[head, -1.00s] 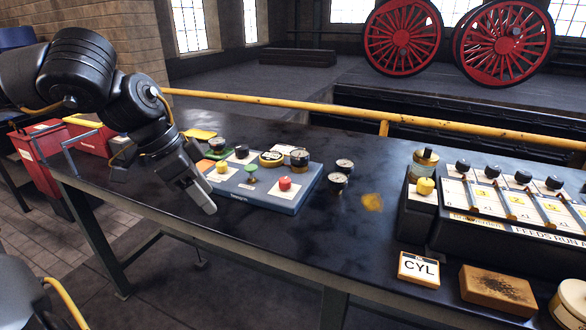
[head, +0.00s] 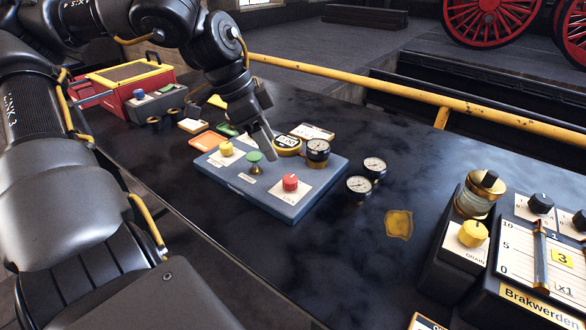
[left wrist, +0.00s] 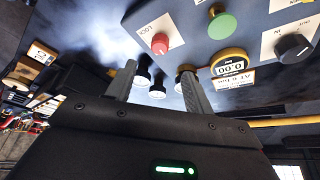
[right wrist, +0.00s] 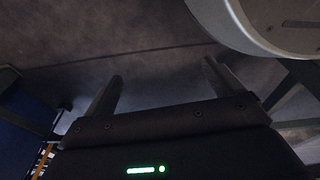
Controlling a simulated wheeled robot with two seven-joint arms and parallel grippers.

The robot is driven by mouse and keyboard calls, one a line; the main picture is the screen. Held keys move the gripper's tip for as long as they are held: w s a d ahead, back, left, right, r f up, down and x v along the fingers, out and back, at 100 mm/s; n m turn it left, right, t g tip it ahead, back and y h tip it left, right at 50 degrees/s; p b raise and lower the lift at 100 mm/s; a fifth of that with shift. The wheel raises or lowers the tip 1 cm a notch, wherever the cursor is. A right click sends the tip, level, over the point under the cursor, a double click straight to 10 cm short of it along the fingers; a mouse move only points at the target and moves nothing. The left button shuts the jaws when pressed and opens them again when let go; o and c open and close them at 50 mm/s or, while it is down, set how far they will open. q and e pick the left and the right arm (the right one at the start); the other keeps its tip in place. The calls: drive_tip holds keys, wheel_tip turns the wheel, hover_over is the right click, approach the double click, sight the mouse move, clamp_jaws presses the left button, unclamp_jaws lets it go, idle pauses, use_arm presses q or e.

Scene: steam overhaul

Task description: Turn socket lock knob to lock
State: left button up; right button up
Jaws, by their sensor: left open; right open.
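The red knob (head: 290,183) stands on a white plate at the near right of the blue panel (head: 240,190). In the left wrist view the red knob (left wrist: 160,43) has a label reading LOCK beside it. My left gripper (head: 269,147) hangs over the back of the panel, behind the red knob and apart from it. In the left wrist view its two fingers (left wrist: 158,84) are spread with no object held between them. My right gripper (right wrist: 162,72) is open and empty above the dark floor and is not in the head view.
The panel also carries a yellow knob (head: 226,148), a green button (head: 254,158) and a round gauge (head: 318,151). Two more gauges (head: 359,188) stand to its right. A brake console (head: 545,300) is at the far right. The table in front of the console's left side is mostly clear.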

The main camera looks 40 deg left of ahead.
sight(289, 178)
use_arm(q)
drive_tip(key=b+x, duration=0.1)
drive_tip(key=x, duration=0.8)
drive_tip(key=shift+f, duration=0.2)
drive_tip(key=shift+w+d+f, duration=0.15)
drive_tip(key=shift+f, duration=0.35)
use_arm(e)
drive_tip(key=shift+w+a+r, duration=0.3)
drive_tip(key=shift+w+r, duration=0.25)
drive_tip(key=shift+r, duration=0.15)
drive_tip(key=shift+w+a+r, duration=0.25)
drive_tip(key=shift+w+r, duration=0.25)
drive_tip(key=shift+r, duration=0.2)
drive_tip(key=shift+s, duration=0.1)
use_arm(q)
drive_tip(key=shift+c, duration=1.5)
drive_tip(key=c, duration=0.7)
drive_tip(key=shift+o, duration=0.2)
use_arm(e)
drive_tip(key=shift+s+f, duration=0.15)
